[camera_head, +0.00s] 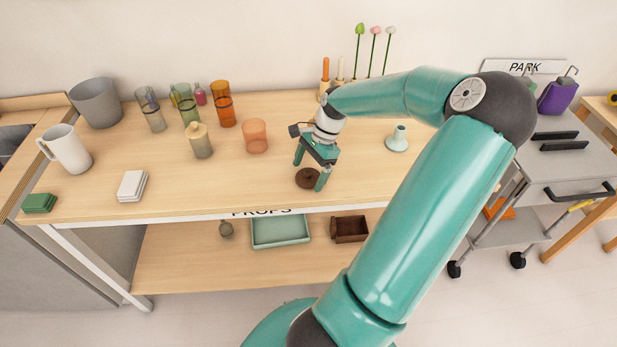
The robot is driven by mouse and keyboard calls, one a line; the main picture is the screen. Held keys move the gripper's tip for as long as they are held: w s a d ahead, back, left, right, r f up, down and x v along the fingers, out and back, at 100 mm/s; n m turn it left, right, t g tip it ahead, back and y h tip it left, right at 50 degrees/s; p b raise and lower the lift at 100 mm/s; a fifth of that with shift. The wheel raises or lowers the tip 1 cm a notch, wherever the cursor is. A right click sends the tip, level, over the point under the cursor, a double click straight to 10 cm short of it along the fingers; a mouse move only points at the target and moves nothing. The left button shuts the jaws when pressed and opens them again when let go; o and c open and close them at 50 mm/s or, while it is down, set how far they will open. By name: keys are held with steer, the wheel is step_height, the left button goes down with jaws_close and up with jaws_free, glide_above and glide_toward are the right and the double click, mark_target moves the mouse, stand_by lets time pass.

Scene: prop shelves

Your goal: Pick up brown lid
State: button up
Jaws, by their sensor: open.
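The brown lid (307,180) is a small dark round disc lying on the wooden tabletop near its front edge. My gripper (311,174) points down over the lid, with its teal fingers apart. One finger is at the lid's right side and the other is up to its left. I cannot tell whether either finger touches the lid. The right finger hides a little of the lid's right edge.
An orange cup (255,136) and a beige bottle (201,141) stand to the left. A pale green candle holder (397,139) stands to the right. Below, the shelf holds a green tray (280,244) and a brown box (349,229). The tabletop between the cup and lid is clear.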

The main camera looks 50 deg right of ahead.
steer(key=shift+a+f, duration=0.15)
steer(key=shift+f, duration=0.1)
steer(key=c, duration=1.1)
steer(key=shift+o, duration=0.2)
